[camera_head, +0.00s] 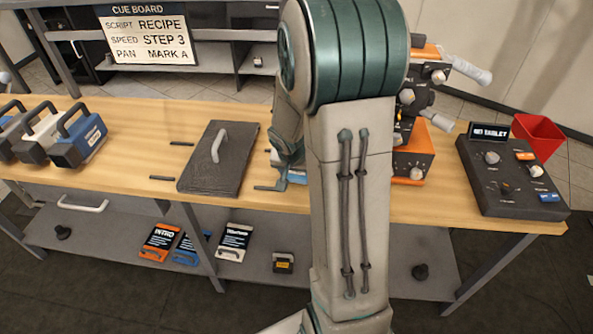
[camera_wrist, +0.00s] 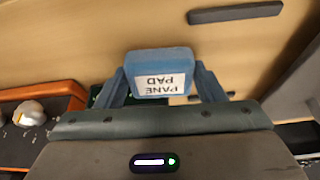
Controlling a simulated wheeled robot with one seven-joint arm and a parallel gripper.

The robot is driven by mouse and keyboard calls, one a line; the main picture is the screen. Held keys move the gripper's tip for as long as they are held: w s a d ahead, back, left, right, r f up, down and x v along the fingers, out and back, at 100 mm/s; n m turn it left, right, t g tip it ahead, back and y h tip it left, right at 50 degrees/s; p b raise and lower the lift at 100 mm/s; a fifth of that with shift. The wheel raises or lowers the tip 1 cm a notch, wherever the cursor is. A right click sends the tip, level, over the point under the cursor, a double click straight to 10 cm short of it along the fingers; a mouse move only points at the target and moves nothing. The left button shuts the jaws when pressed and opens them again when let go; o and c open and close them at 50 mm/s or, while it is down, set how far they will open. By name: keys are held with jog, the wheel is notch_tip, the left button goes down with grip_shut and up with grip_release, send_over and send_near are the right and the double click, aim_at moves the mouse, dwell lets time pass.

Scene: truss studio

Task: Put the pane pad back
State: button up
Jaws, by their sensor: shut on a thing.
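The pane pad (camera_wrist: 160,62) is a blue block with a white label reading PANE PAD, upside down in the wrist view. My gripper (camera_wrist: 165,82) is shut on it, with one finger on each side. In the head view my gripper (camera_head: 287,165) is low over the wooden table (camera_head: 130,125), largely behind my arm. Only a bit of blue shows there. I cannot tell whether the pad touches the table.
A dark slab with a pale handle (camera_head: 218,158) lies left of my gripper. Dark strips (camera_head: 161,178) lie beside it. An orange unit with knobs (camera_head: 413,160) stands right of my arm. A control panel (camera_head: 510,180) and red bin (camera_head: 538,133) are far right. Handled cases (camera_head: 80,140) stand left.

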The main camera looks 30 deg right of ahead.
jog(key=shift+w+d, duration=0.1)
jog(key=shift+d, duration=0.05)
jog(key=o, duration=1.2)
jog(key=shift+c, duration=0.2)
jog(key=shift+o, duration=0.7)
jog(key=shift+w+d, duration=0.1)
jog(key=shift+d, duration=0.05)
jog(key=shift+f, duration=0.15)
jog(key=s+p+v, duration=0.1)
jog(key=p+v, duration=0.1)
jog(key=v, duration=1.2)
jog(key=s+a+r+n+y, duration=0.2)
jog(key=s+a+r+n, duration=0.1)
jog(key=s+a+n, duration=0.4)
jog(key=s+a, duration=0.3)
jog(key=s, duration=0.3)
jog(key=shift+a+n+g+y, duration=0.3)
jog(key=shift+a+g+y, duration=0.1)
jog(key=shift+s, duration=0.1)
